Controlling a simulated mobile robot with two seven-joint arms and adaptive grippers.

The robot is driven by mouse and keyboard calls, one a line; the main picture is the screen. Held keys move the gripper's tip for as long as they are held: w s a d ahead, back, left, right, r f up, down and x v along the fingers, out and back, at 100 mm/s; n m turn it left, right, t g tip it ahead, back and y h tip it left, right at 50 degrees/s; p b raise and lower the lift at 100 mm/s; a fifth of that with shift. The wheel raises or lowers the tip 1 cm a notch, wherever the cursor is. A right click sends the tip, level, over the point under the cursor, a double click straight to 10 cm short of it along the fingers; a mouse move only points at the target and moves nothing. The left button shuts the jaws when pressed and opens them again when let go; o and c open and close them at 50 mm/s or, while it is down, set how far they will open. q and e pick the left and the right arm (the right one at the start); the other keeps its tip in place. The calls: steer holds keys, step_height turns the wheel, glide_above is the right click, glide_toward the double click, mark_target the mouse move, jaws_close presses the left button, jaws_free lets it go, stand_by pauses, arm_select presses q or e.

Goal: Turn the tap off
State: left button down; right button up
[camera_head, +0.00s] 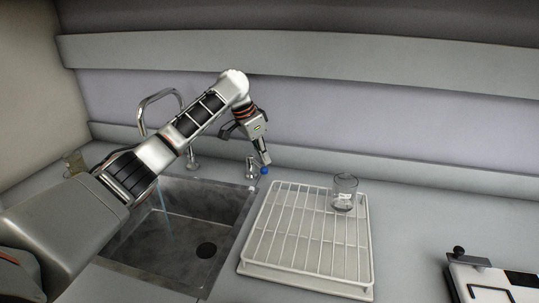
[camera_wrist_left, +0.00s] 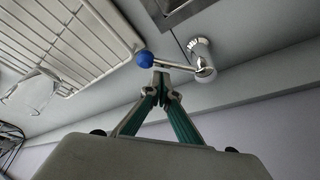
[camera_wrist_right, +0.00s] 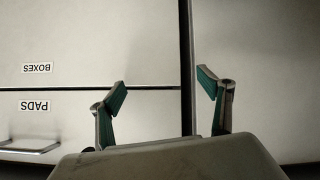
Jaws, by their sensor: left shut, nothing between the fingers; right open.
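The curved metal tap spout (camera_head: 160,95) rises behind the sink (camera_head: 228,208). A faint pale streak that looks like running water (camera_head: 162,196) shows over the basin. The tap's chrome lever with a blue ball knob (camera_head: 264,170) stands at the sink's back right corner. In the left wrist view the blue knob (camera_wrist_left: 145,59) sits at the lever's end, just beside the fingertips. My left gripper (camera_head: 265,160) is shut and empty, its tips (camera_wrist_left: 161,71) right at the lever; I cannot tell whether they touch. My right gripper (camera_wrist_right: 162,81) is open and empty, seen only in its wrist view.
A white wire drying rack (camera_head: 262,225) lies right of the sink, with a glass beaker (camera_head: 344,193) on it. A glass vessel (camera_head: 74,162) stands left of the sink. Cabinet fronts labelled BOXES (camera_wrist_right: 37,68) and PADS (camera_wrist_right: 34,106) face my right gripper.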

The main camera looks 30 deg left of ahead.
steer(key=shift+s+d+f, duration=0.1)
steer(key=shift+s+f, duration=0.25)
steer(key=shift+f, duration=0.05)
steer(key=shift+w+r, duration=0.1)
